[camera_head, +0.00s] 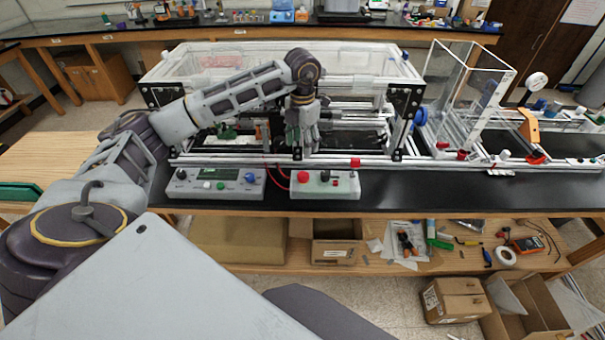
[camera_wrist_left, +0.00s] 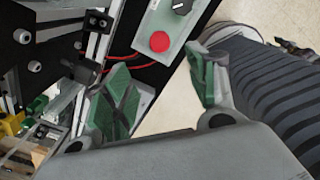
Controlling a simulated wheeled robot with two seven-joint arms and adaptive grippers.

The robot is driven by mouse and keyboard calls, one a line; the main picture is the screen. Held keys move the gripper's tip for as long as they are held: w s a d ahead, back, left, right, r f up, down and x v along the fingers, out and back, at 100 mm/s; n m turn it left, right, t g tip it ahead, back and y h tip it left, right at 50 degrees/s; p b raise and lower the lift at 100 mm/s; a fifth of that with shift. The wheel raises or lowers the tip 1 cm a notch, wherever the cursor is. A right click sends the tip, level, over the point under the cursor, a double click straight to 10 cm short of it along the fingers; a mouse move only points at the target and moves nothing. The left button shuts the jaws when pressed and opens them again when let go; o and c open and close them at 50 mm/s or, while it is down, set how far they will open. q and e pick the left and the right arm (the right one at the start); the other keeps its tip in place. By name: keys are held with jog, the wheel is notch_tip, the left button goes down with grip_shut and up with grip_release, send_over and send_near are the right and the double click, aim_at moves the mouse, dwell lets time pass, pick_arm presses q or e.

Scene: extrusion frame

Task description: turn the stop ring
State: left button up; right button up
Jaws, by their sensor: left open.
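A red round stop button (camera_head: 303,177) sits at the left of a small pale control box (camera_head: 326,190) on the black bench top. It also shows in the left wrist view (camera_wrist_left: 160,41), near the top, beyond the gap between my fingers. I cannot make out a separate ring around it. My left gripper (camera_head: 301,140) points down inside the front of the extrusion frame, behind the box in the head view. In the left wrist view its green-padded fingers (camera_wrist_left: 163,90) are apart, with nothing between them. They do not touch the red button. My right gripper is not in view.
The extrusion frame (camera_head: 402,105) has rails and black corner plates close around my left gripper. A larger control box (camera_head: 215,184) with a display stands left of the small one. Red wires run behind the boxes. The black bench top (camera_head: 440,187) is clear to the right.

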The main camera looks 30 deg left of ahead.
aim_at(302, 175)
pick_arm(q)
jog(key=shift+f, duration=0.2)
jog(key=shift+f+p, duration=1.55)
jog(key=shift+f, duration=5.2)
jog(key=c, duration=1)
jog(key=shift+c, duration=0.2)
